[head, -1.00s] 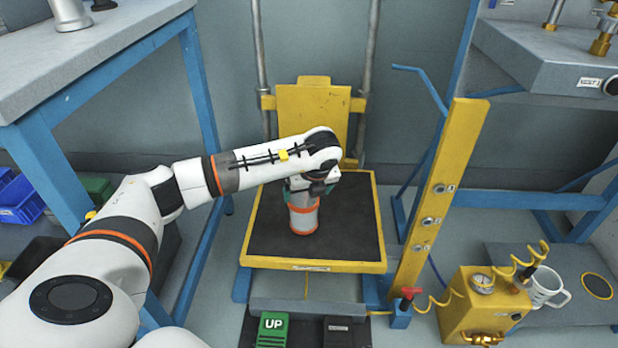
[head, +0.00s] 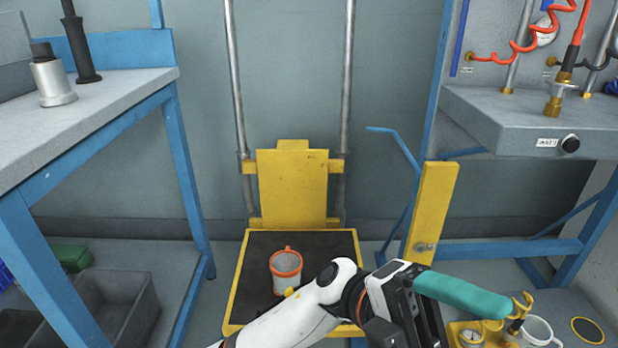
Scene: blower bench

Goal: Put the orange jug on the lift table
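The orange jug (head: 286,268), a pale grey vessel with an orange rim and handle, stands upright on the black top of the lift table (head: 238,291). My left arm reaches in from the bottom, in front of the table's near right part. My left gripper (head: 490,300) is to the right of the jug and clear of it, pointing right. Only one long teal finger shows clearly, so its opening cannot be judged. Nothing is seen held in it. My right gripper is not in view.
A yellow post (head: 432,212) stands just right of the lift table. A white mug (head: 538,331) and yellow fittings lie low at the right, near my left gripper. Grey benches flank the scene, the left one (head: 110,97) holding a metal cylinder (head: 52,82).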

